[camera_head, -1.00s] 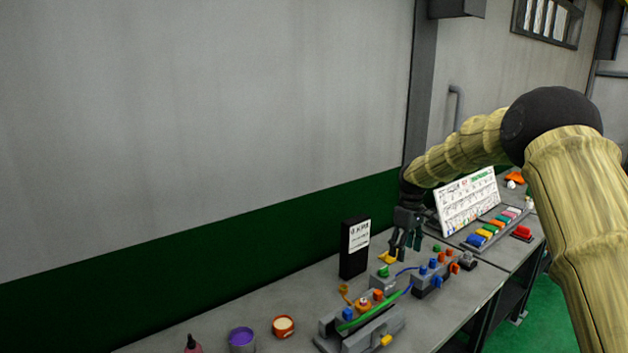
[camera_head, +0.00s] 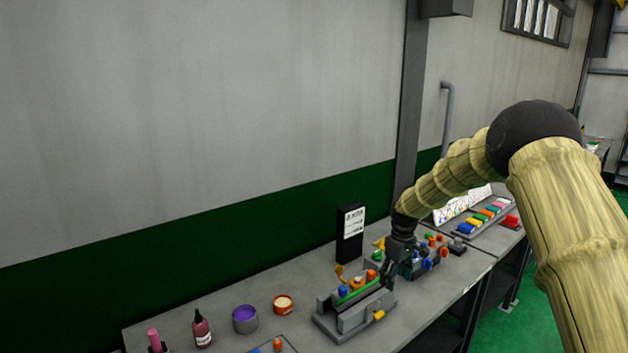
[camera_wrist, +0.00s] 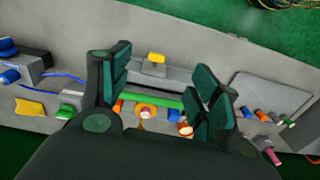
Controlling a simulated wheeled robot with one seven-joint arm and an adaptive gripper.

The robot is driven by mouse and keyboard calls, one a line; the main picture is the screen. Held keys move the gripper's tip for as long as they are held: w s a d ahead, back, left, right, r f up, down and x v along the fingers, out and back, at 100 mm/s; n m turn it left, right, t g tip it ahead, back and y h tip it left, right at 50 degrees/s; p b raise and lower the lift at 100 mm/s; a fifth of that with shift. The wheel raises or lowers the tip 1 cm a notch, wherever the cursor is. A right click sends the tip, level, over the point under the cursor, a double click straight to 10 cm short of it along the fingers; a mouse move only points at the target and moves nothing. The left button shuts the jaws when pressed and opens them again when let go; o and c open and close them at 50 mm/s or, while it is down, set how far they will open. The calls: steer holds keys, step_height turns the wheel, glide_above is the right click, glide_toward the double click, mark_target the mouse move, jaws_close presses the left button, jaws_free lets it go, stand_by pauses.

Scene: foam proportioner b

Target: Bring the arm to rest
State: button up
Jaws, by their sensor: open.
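My arm reaches in from the right of the head view and bends down to the bench. My gripper (camera_head: 393,278) hangs over the bench, near the right end of a grey fixture (camera_head: 352,322) with a green bar and coloured knobs. In the wrist view my gripper (camera_wrist: 165,90) has its two dark green finger pads wide apart, with nothing held between them. The green bar (camera_wrist: 155,99) and a yellow knob (camera_wrist: 156,57) show beyond the gap. I cannot tell the exact height of the fingers above the fixture.
A second device (camera_head: 428,257) with blue and orange knobs stands just behind my gripper. A black box (camera_head: 350,238) stands by the wall. A purple pot (camera_head: 245,319), an orange-rimmed pot (camera_head: 283,304) and a bottle (camera_head: 201,329) stand at the left.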

steer(key=s+a+f+m+b, duration=0.1)
steer(key=s+a+f, duration=0.1)
steer(key=s+f, duration=0.5)
steer(key=s+a+f+b, duration=0.1)
steer(key=s+f, duration=0.3)
steer(key=f, duration=0.7)
steer(key=s+a+f+m+b, duration=0.2)
steer(key=s+f+m+b, duration=0.1)
steer(key=s+f, duration=1.4)
steer(key=s+d+f+m+b, duration=0.1)
steer(key=s+b, duration=0.1)
steer(key=s, duration=1.4)
steer(key=s+d+f+m+b, duration=0.1)
steer(key=s+f+m, duration=0.1)
steer(key=s, duration=1.4)
steer(key=shift+s+d+f+m+b, duration=0.15)
steer(key=shift+d+f+m+b, duration=0.15)
steer(key=shift+d+b, duration=0.1)
